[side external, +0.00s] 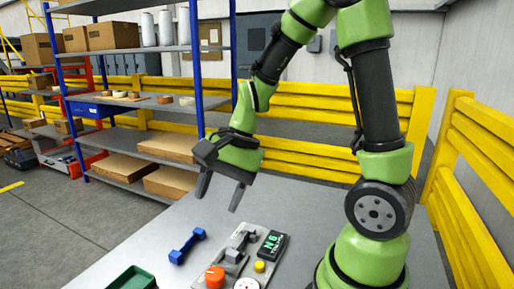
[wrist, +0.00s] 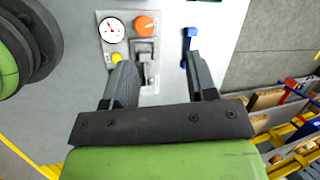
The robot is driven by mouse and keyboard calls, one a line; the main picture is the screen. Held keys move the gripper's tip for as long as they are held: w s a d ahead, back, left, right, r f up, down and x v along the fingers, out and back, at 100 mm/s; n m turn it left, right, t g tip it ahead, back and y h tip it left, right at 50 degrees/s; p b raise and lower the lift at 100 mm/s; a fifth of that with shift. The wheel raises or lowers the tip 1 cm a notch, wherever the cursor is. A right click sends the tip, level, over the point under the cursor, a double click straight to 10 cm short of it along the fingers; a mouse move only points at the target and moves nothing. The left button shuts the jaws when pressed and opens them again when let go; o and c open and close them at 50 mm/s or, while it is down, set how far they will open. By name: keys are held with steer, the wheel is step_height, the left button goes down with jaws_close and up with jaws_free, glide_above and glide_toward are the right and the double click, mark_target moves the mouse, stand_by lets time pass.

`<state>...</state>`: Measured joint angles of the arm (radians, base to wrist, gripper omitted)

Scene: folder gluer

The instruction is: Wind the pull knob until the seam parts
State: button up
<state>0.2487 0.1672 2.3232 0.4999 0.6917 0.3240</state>
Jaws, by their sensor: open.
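An orange round knob (side external: 215,276) stands on a grey panel (side external: 240,262) on the table. It also shows in the wrist view (wrist: 145,26), at the far end of the panel (wrist: 103,17). I cannot tell for sure that it is the pull knob, and no seam is clear. A grey metal block with an upright part (side external: 236,249) sits beside it; in the wrist view this block (wrist: 146,52) shows beyond and between the fingers. My gripper (side external: 220,198) is open and empty, above the table and apart from the panel. Its fingers show in the wrist view (wrist: 157,64).
A green bin (side external: 132,278) stands at the front left. Bare table lies behind the panel.

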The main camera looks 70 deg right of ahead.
steer(key=s+a+r+n+t+h, duration=0.1)
steer(key=s+a+r+n+t, duration=0.2)
steer(key=s+r+n, duration=0.5)
steer(key=shift+r+n+t, duration=0.3)
steer(key=shift+r+n, duration=0.5)
steer(key=shift+r, duration=0.3)
steer(key=m+g, duration=0.4)
steer(key=m, duration=0.2)
glide_above(215, 272)
steer(key=s, duration=0.2)
step_height(215, 272, down, 8)
steer(key=f+m+g, duration=0.1)
steer(key=f+m, duration=0.1)
steer(key=f, duration=0.5)
steer(key=w+f+m+g+y, duration=0.1)
steer(key=f, duration=0.6)
steer(key=w+f+m+g, duration=0.1)
steer(key=f+m, duration=0.1)
steer(key=f, duration=0.4)
steer(key=shift+f+m+y, duration=0.3)
steer(key=shift+f+y, duration=0.1)
